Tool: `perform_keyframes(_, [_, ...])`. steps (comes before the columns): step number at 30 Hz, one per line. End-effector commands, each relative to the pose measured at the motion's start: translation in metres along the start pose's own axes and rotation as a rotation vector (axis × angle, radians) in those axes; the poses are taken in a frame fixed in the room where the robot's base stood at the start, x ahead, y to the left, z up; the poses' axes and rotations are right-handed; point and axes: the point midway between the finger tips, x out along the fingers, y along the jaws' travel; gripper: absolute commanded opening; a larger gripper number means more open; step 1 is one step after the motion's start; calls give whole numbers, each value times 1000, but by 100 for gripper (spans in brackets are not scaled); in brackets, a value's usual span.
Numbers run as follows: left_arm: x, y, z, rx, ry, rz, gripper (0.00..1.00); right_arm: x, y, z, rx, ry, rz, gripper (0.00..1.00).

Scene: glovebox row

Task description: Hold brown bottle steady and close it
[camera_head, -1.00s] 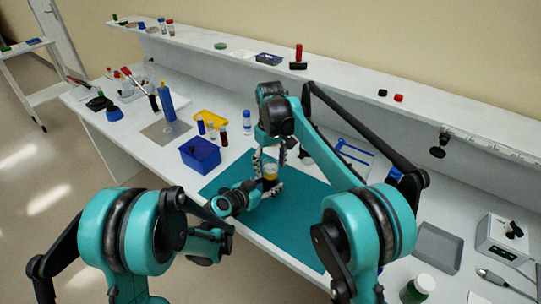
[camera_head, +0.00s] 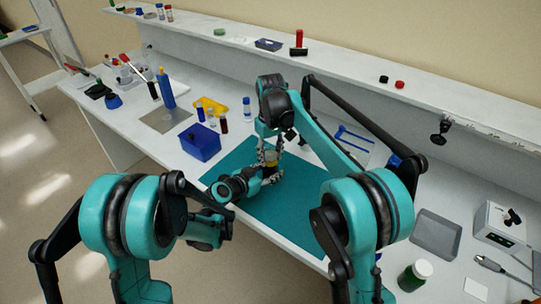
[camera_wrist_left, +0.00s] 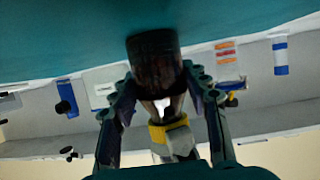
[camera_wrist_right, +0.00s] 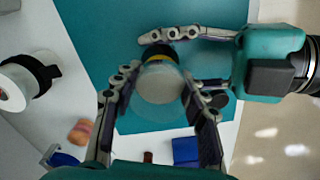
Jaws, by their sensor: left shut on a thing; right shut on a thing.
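The brown bottle (camera_wrist_left: 153,62) stands upright on the teal mat (camera_head: 300,205). My left gripper (camera_head: 268,177) reaches in low from the left, with its fingers shut around the bottle's sides. My right gripper (camera_head: 271,146) comes down from above and is shut on the pale lid with a yellow band (camera_wrist_right: 160,84) at the bottle's top. The yellow band (camera_wrist_left: 170,131) also shows in the left wrist view. The lid and the right fingers hide most of the bottle in the head view. I cannot tell how tightly the lid sits on the neck.
A blue bin (camera_head: 200,142), a yellow tray (camera_head: 211,106) and small vials stand left of the mat. The mat's front part is clear.

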Motion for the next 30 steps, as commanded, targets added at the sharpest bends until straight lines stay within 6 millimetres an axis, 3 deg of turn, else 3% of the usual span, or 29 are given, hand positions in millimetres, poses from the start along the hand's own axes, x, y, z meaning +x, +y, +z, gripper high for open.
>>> perform_keyframes(1, [0,0,0,0,0,0,0,1,0,0,0,0,0,45])
perform_keyframes(3, [0,0,0,0,0,0,0,1,0,0,-1,0,0,64])
perform_keyframes(4, [0,0,0,0,0,0,0,1,0,0,0,0,0,67])
perform_keyframes(16, [0,0,0,0,0,0,0,-7,0,0,-1,0,0,67])
perform_keyframes(30, [0,0,0,0,0,0,0,-96,0,0,-1,0,0,67])
